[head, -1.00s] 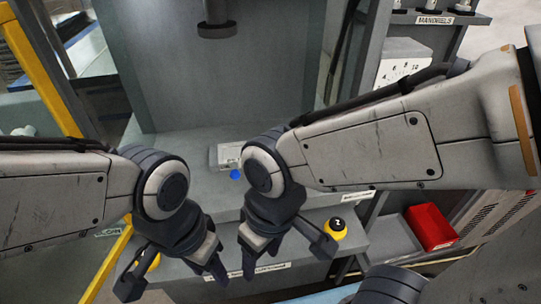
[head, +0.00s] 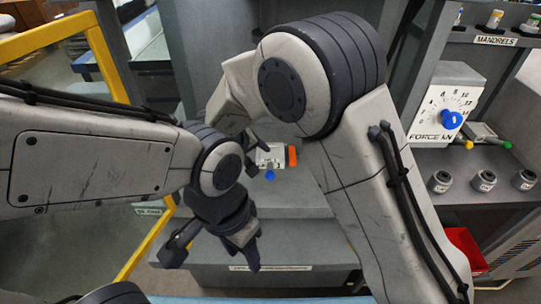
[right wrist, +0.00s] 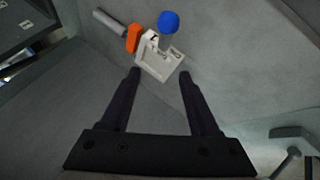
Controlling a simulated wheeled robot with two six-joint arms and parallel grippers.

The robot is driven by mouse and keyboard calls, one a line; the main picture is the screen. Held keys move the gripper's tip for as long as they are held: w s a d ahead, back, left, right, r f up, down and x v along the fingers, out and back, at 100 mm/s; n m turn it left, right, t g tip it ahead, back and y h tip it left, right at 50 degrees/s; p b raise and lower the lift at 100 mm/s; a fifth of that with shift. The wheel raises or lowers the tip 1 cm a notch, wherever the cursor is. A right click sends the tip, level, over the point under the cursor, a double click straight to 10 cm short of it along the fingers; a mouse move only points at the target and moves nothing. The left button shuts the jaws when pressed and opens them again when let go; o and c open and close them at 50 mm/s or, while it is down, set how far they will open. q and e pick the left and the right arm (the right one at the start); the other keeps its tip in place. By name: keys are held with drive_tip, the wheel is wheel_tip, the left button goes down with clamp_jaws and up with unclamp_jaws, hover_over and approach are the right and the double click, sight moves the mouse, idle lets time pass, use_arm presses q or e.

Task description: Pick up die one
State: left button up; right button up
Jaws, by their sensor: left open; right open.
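Several grey cylindrical dies stand on the right-hand shelf in the head view: a left one (head: 440,182), a middle one (head: 484,180) and a right one (head: 524,177). Their markings are too small to read, so I cannot tell which is die one. My left gripper (head: 212,256) is open and empty over the bench front, far left of them. My right gripper (right wrist: 160,76) is open in the right wrist view, its fingers pointing towards a pale block (right wrist: 160,57). In the head view my right arm mostly hides it. The dies are not visible in the wrist view.
The pale block has an orange part (right wrist: 133,38) and a blue knob (right wrist: 168,21). A force dial (head: 445,108) stands behind the dies, beside green and yellow-tipped parts (head: 486,137). A red bin (head: 466,250) is lower right. A yellow rail (head: 100,60) is left.

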sight(269, 165)
drive_tip(key=shift+g, duration=0.3)
drive_tip(key=x, duration=0.3)
drive_tip(key=s+x, duration=0.1)
drive_tip(key=x, duration=0.3)
drive_tip(key=b+x, duration=0.1)
drive_tip(key=x, duration=0.3)
drive_tip(key=shift+s+d+f, duration=0.15)
drive_tip(key=shift+s+f, duration=0.05)
drive_tip(key=shift+f, duration=0.1)
drive_tip(key=shift+c, duration=0.4)
clamp_jaws()
drive_tip(key=shift+r, duration=0.2)
